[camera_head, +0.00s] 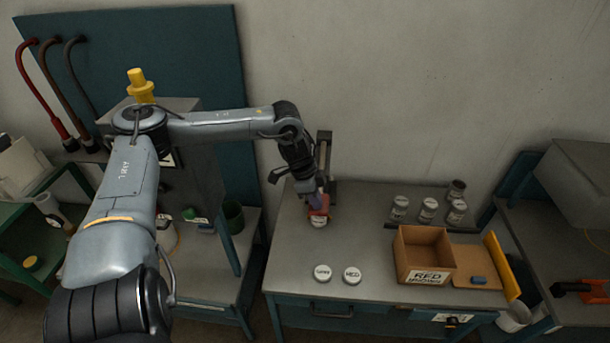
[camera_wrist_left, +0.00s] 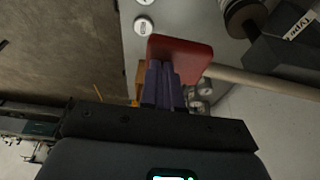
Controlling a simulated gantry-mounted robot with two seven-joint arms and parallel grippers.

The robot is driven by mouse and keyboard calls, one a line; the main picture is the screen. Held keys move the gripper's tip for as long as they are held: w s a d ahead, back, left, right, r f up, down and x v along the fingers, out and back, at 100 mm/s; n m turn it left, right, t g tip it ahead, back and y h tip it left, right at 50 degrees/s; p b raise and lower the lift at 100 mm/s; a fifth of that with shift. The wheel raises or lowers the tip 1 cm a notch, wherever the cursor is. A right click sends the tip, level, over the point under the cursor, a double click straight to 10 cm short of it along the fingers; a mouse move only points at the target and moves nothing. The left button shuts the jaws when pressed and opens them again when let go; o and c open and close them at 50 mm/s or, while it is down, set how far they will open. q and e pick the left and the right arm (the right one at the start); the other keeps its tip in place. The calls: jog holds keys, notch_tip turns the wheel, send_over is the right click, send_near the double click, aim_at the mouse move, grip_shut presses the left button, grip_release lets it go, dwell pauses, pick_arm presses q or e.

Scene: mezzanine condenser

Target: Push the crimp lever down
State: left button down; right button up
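The crimp lever shows as a red paddle (camera_head: 321,210) at the front of a dark upright press (camera_head: 324,158) on the grey workbench. In the left wrist view the red paddle (camera_wrist_left: 190,54) sits on a pale bar running off to the right. My left gripper (camera_head: 317,200) is at the paddle from above, its purple fingers close together and apparently empty. In the left wrist view the fingertips (camera_wrist_left: 163,68) overlap the paddle; I cannot tell whether they press on it. A white-topped jar (camera_head: 319,223) stands just below the paddle, partly hidden. My right gripper is out of view.
Two white lids (camera_head: 337,275) lie near the bench's front. A cardboard box (camera_head: 424,276) stands right of them, beside a tan board (camera_head: 473,268) with a blue block. Several jars (camera_head: 428,209) stand at the back right. The bench between press and box is clear.

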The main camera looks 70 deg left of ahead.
aim_at(313, 210)
pick_arm(q)
notch_tip(313, 210, up, 3)
jog(key=shift+s+d+f+p, duration=0.1)
jog(key=shift+s+f+p, duration=0.1)
jog(key=shift+p, duration=0.35)
jog(key=shift+s+d+r+p, duration=0.2)
jog(key=shift+s+r+p, duration=0.1)
jog(key=shift+r+p, duration=0.5)
jog(key=s+d+r+b, duration=0.1)
jog(key=s+r, duration=0.2)
jog(key=r, duration=0.3)
jog(key=shift+s+d+r, duration=0.15)
jog(key=shift+s+d, duration=0.05)
jog(key=shift+s, duration=0.05)
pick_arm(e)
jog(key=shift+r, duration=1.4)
